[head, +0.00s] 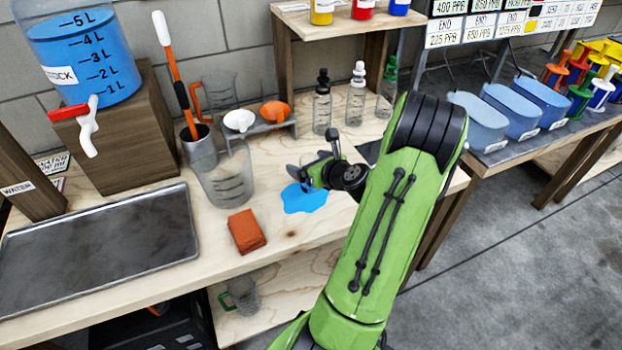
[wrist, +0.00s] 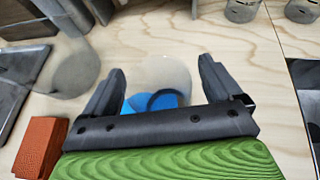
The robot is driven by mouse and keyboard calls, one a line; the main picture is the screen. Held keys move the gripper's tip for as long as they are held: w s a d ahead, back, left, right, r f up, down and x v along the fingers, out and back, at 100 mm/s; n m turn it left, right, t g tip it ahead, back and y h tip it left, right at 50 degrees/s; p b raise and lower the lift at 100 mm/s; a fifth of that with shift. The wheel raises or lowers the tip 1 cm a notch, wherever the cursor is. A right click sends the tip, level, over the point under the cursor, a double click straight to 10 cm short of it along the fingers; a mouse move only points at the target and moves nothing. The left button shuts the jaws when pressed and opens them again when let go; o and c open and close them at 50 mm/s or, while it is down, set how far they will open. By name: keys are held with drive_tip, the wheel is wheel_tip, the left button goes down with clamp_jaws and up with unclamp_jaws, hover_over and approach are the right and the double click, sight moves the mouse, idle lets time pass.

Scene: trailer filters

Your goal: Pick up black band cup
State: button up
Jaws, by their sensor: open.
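A clear, see-through cup shape (wrist: 165,72) shows faintly between my fingers in the wrist view. A dark arc near its lower edge may be its black band; I cannot tell for sure. My gripper (wrist: 161,70) is open, with one finger on each side of this shape and no clear contact. In the head view my gripper (head: 308,176) is low over the worktable, beside and above a blue puddle (head: 304,199), and it hides most of the cup there. The puddle also shows under the cup shape in the wrist view (wrist: 135,103).
A large clear beaker (head: 226,180) stands left of my gripper, with an orange sponge (head: 246,231) in front. A metal tray (head: 100,240) lies further left. Dropper bottles (head: 322,108) and a rack with funnels (head: 262,128) stand behind. Bare wood lies around the puddle.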

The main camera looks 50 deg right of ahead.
drive_tip(key=shift+w+d+f, duration=0.15)
drive_tip(key=shift+w+f, duration=0.05)
drive_tip(key=shift+w, duration=0.2)
drive_tip(key=shift+s, duration=0.1)
drive_tip(key=c, duration=1)
wheel_tip(320, 180, up, 10)
drive_tip(key=p, duration=0.4)
drive_tip(key=shift+p, duration=0.4)
